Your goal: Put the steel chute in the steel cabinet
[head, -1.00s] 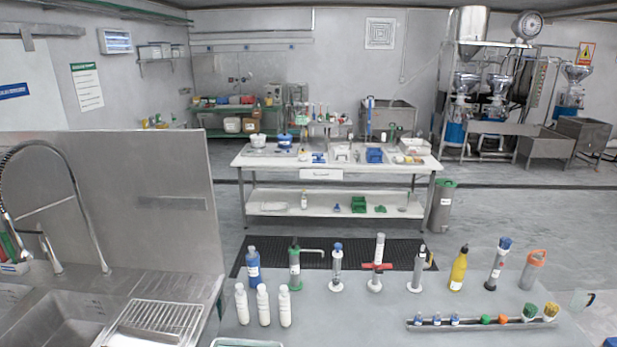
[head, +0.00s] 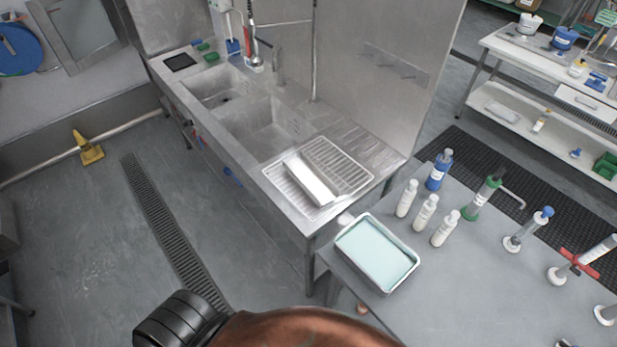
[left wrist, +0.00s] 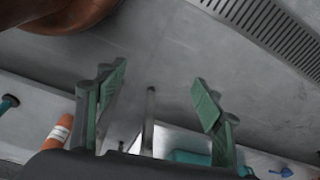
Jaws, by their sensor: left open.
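A pale folded metal piece, likely the steel chute (head: 309,179), lies slanted on the wire drying rack beside the sink in the head view. No steel cabinet can be made out with certainty. My left gripper (left wrist: 155,90) is open in the left wrist view, its two green-padded fingers apart with nothing clearly held between them. Its fingers do not show in the head view, and it is not near the metal piece as far as I can tell. My right gripper is not in view.
The drying rack (head: 345,165) sits on the steel sink counter by its right end. A tray of pale green liquid (head: 376,252) and several bottles stand on the grey table to the right. A yellow floor object (head: 88,148) and a drain grate (head: 170,225) lie left; the floor between is clear.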

